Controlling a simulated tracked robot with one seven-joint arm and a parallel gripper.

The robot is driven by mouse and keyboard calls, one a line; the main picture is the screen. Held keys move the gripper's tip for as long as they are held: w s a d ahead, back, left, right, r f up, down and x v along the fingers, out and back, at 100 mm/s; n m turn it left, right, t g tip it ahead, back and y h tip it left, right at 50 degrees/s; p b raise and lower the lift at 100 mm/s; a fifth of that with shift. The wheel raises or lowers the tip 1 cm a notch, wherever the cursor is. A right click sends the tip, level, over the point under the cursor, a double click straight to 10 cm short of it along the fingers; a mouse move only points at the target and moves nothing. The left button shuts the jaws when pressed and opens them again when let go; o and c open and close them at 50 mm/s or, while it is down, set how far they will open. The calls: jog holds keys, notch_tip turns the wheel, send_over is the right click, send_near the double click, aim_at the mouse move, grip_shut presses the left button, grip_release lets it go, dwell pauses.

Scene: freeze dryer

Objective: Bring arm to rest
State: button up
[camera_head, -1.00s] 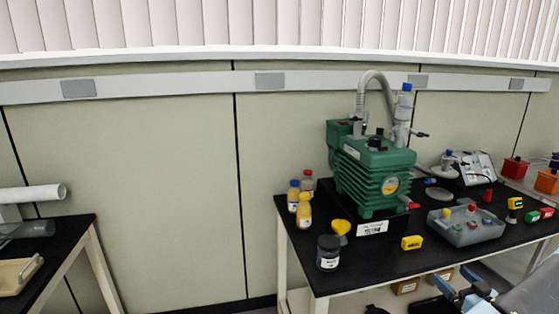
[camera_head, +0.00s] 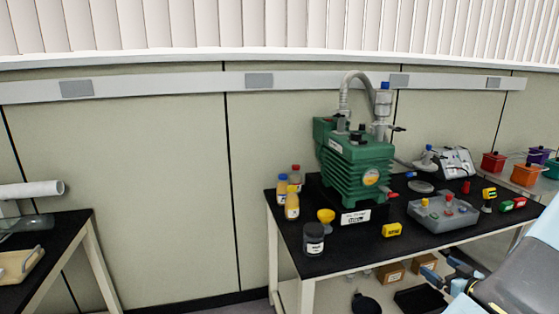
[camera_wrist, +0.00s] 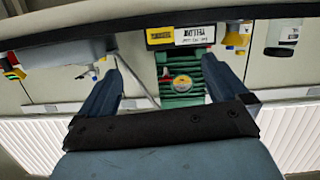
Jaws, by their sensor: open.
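My gripper (camera_head: 443,274) is at the lower right of the head view, in front of the black-topped bench (camera_head: 345,268). Its blue fingers are apart with nothing between them. The wrist view is upside down and shows my gripper (camera_wrist: 165,75) with both fingers spread. Beyond them is the green vacuum pump (camera_wrist: 182,78), some way off. In the head view the green pump (camera_head: 355,168) stands on the bench, apart from my gripper.
Bottles (camera_head: 292,203), a dark jar (camera_head: 313,239), a yellow block (camera_head: 391,230) and a grey tray (camera_head: 443,224) stand on the bench. Boxes (camera_head: 390,272) are on its lower shelf. Another table (camera_head: 60,240) is at left. Floor between the tables looks clear.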

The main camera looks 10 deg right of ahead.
jog(key=w+a+r+n+g+h, duration=0.1)
jog(key=w+a+r+g+h, duration=0.15)
jog(key=w+r+g, duration=0.4)
jog(key=w+a+r+m+h, duration=0.1)
jog(key=a+r, duration=0.4)
jog(key=r, duration=0.2)
jog(key=w+a+r+h, duration=0.15)
jog(key=a+r, duration=0.25)
jog(key=r, duration=0.4)
jog(key=s+a+r+g+y, duration=0.1)
jog(key=s+a+r+y, duration=0.1)
jog(key=s+a+r, duration=0.3)
jog(key=s+a+r+m+g+y, duration=0.1)
jog(key=s+a+r, duration=0.5)
jog(key=s+a, duration=0.8)
jog(key=a+g+y, duration=0.1)
jog(key=a, duration=0.4)
jog(key=shift+m, duration=0.3)
jog(key=shift+a+r, duration=0.1)
